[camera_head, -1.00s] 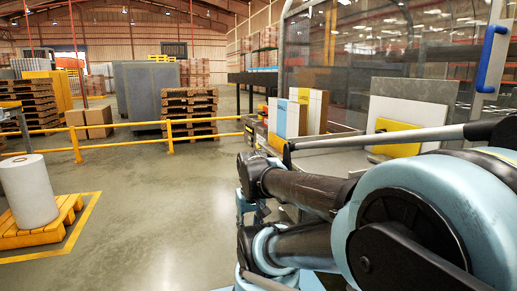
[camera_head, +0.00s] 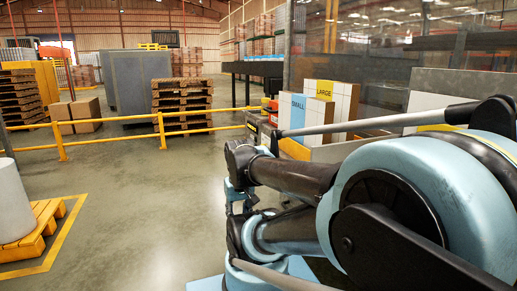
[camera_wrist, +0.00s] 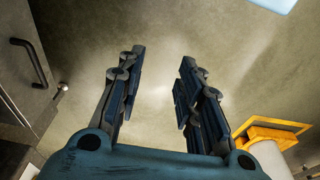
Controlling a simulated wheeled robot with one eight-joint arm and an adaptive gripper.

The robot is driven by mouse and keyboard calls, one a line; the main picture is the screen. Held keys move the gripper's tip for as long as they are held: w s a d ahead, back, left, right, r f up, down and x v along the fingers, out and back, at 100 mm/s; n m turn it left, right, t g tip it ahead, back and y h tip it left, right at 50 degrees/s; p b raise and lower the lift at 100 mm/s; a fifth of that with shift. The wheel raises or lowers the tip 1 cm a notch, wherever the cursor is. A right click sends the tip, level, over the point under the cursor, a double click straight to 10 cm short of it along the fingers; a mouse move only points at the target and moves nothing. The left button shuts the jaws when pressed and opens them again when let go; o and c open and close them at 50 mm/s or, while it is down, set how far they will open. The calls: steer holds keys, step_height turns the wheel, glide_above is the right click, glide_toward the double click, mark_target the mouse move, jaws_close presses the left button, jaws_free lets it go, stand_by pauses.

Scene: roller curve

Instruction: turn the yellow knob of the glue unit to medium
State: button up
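My gripper (camera_wrist: 160,82) is open and empty in the wrist view, its two dark blue fingers spread apart over bare grey floor. In the head view my arm fills the lower right and the gripper itself cannot be made out. I cannot identify the glue unit or its yellow knob in either view.
Boxes labelled SMALL (camera_head: 297,116) and LARGE (camera_head: 325,91) stand behind my arm. A yellow railing (camera_head: 160,130) crosses the left side. A white roll (camera_head: 12,205) stands on a yellow pallet (camera_head: 45,215). A cabinet handle (camera_wrist: 28,62) shows in the wrist view. The middle floor is clear.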

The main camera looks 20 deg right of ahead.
steer(key=shift+w+a, duration=0.2)
steer(key=shift+w, duration=0.2)
steer(key=o, duration=0.7)
steer(key=shift+d+r+n, duration=0.3)
steer(key=shift+d+r, duration=0.05)
steer(key=shift+r, duration=0.4)
steer(key=w+d+r+n+h, duration=0.2)
steer(key=w+d+r+h, duration=0.15)
steer(key=w, duration=0.55)
steer(key=w+d+r+n+g+h, duration=0.1)
steer(key=w+d+r+n+h, duration=0.25)
steer(key=w, duration=0.65)
steer(key=w+d+r+n+h, duration=0.1)
steer(key=w+d+r+h, duration=0.15)
steer(key=w+d, duration=0.45)
steer(key=w+a+f+n+h, duration=0.2)
steer(key=w+f+h, duration=0.1)
steer(key=w, duration=0.5)
steer(key=w+a+f+n+h, duration=0.1)
steer(key=w+f+h, duration=0.15)
steer(key=w, duration=0.65)
steer(key=w+a+f+n+h, duration=0.2)
steer(key=w+f+h, duration=0.1)
steer(key=w, duration=0.5)
steer(key=shift+g, duration=0.3)
steer(key=d, duration=1.1)
steer(key=w+d, duration=0.1)
steer(key=d, duration=0.5)
steer(key=shift+d+r, duration=0.1)
steer(key=shift+d, duration=0.2)
